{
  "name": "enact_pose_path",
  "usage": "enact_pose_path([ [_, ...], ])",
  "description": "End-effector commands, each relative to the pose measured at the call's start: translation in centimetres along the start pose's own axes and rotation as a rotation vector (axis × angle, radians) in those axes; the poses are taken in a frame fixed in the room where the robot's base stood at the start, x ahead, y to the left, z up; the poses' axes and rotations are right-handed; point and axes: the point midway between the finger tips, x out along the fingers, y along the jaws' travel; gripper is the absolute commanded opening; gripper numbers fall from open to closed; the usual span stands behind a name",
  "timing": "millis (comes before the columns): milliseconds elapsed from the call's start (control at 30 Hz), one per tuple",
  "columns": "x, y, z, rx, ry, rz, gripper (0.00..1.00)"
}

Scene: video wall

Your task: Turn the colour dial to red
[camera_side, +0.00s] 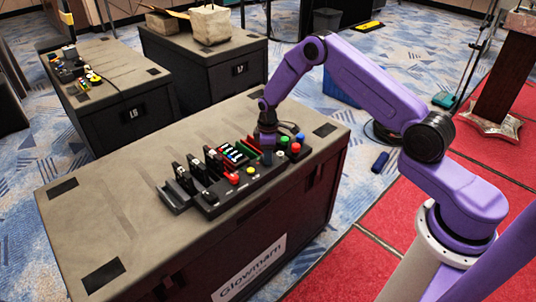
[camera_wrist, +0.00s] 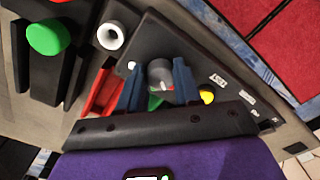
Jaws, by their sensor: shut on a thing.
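The colour dial, a round grey knob (camera_wrist: 160,73), stands on a black control panel (camera_wrist: 205,62) in the wrist view. My gripper (camera_wrist: 158,86) has its two blue fingers on either side of the knob, shut on it. A small white spot (camera_wrist: 131,65) lies left of the knob, green (camera_wrist: 155,102) shows below it and yellow (camera_wrist: 207,96) to its right. A small pale mark shows on the knob's lower edge; I cannot tell which colour it points to. In the side view my gripper (camera_side: 267,146) is down at the panel (camera_side: 232,196) and hides the dial.
In the wrist view a large green button (camera_wrist: 48,36) and a white ring (camera_wrist: 111,36) stand at upper left. The case top (camera_side: 105,215) is clear at left.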

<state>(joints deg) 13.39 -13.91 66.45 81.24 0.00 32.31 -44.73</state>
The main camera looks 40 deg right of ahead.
Motion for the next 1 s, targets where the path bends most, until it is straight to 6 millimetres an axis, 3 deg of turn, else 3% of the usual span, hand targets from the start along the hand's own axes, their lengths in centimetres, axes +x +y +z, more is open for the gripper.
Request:
enact_pose_path([
  [667, -0.05, 0.01, -0.02, -0.062, 0.000, 0.000, 0.03],
  [700, -0.05, 0.01, -0.02, -0.062, 0.000, 0.000, 0.43],
  [767, -0.04, 0.01, -0.02, -0.061, 0.000, 0.000, 0.59],
  [1000, -0.02, 0.02, -0.01, -0.061, 0.000, 0.000, 0.59],
])
